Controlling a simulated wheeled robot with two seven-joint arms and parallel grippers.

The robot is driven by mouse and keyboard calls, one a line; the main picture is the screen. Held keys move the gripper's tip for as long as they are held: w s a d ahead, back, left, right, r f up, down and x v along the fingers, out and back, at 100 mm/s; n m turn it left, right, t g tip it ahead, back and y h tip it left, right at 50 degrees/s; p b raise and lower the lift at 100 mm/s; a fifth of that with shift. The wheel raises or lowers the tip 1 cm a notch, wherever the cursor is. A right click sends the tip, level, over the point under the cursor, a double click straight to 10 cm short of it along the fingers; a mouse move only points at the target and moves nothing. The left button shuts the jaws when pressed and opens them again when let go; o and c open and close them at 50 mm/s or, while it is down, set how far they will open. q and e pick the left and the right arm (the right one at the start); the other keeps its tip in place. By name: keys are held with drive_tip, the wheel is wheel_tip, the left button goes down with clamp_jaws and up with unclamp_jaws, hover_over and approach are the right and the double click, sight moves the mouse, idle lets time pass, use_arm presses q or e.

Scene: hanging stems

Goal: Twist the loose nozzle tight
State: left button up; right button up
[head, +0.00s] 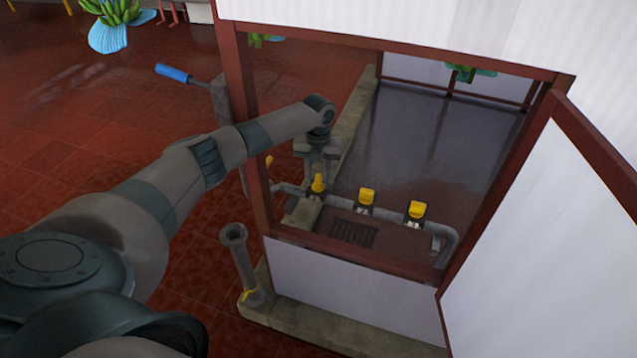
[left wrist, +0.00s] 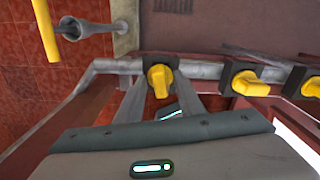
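Three yellow nozzles on dark square mounts sit in a row along a grey pipe (head: 290,188): a left one (head: 318,183), a middle one (head: 366,196) and a right one (head: 416,210). The left nozzle is turned differently from the other two. My left gripper (head: 317,172) points down over the left nozzle. In the left wrist view its fingers (left wrist: 160,92) stand apart, one on each side of the left nozzle (left wrist: 160,80). The middle nozzle (left wrist: 250,84) is to the right there. I cannot tell whether the fingers touch the nozzle. My right gripper is not in view.
A dark red frame post (head: 262,205) stands close beside my left arm. An open white panel door (head: 560,240) is at the right. A brown panel with a grille (head: 353,233) lies before the nozzles. A grey upright pipe (head: 240,262) stands outside the frame.

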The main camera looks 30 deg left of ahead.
use_arm(q)
drive_tip(key=shift+c, duration=0.3)
clamp_jaws()
drive_tip(key=shift+r+n+p, duration=0.1)
drive_tip(key=shift+n+p, duration=0.65)
drive_tip(key=shift+n, duration=0.15)
drive_tip(key=shift+n+p, duration=0.75)
drive_tip(key=shift+n, duration=0.75)
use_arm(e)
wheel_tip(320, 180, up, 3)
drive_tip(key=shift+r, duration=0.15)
